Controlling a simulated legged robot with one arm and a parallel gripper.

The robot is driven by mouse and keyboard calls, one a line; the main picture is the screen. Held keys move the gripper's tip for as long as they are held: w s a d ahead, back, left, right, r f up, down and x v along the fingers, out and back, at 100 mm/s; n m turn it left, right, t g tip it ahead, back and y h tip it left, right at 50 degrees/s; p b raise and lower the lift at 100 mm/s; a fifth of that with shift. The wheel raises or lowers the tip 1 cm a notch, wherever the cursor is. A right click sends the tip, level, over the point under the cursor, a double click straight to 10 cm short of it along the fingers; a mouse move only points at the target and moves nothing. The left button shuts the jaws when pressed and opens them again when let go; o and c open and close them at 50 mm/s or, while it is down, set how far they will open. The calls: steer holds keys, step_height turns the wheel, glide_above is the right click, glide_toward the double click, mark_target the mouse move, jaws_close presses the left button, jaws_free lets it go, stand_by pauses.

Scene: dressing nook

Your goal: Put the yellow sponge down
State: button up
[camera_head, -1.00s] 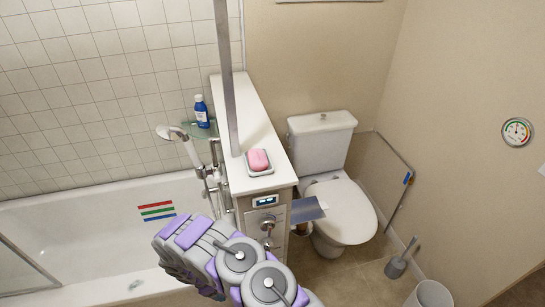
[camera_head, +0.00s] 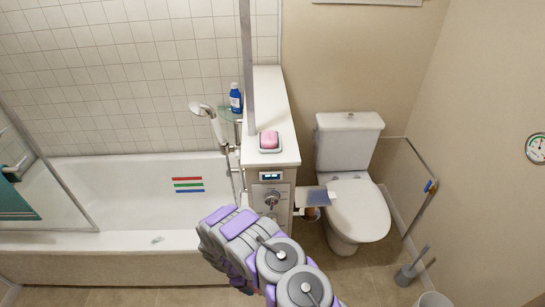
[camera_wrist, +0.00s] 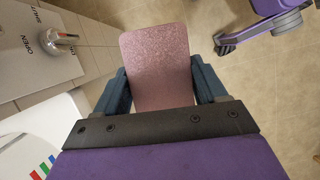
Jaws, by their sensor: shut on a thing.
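In the wrist view my gripper (camera_wrist: 160,92) is shut on a flat, pinkish-mauve slab (camera_wrist: 158,62) with rounded corners and a speckled surface. The dark blue fingers press it from both sides, and its far end sticks out past them over the tiled floor. It looks sponge-like, but it is pink. I see no yellow sponge in either view. In the head view my purple and grey arm (camera_head: 255,250) reaches toward the tub's front; the fingers and the held slab cannot be made out there.
A white ledge (camera_head: 272,100) bears a pink soap (camera_head: 269,139) on a dish; its middle is free. A blue bottle (camera_head: 235,98) stands on a glass shelf. The bathtub (camera_head: 110,185) is left, the toilet (camera_head: 357,208) right, a toilet brush (camera_head: 408,272) beyond it.

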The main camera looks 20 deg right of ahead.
mark_target(250, 283)
steer(key=p+v, duration=0.2)
steer(key=v, duration=0.1)
steer(key=p+v, duration=0.1)
steer(key=shift+s+r, duration=0.2)
steer(key=shift+s, duration=0.15)
step_height(250, 283, up, 8)
steer(key=p, duration=0.8)
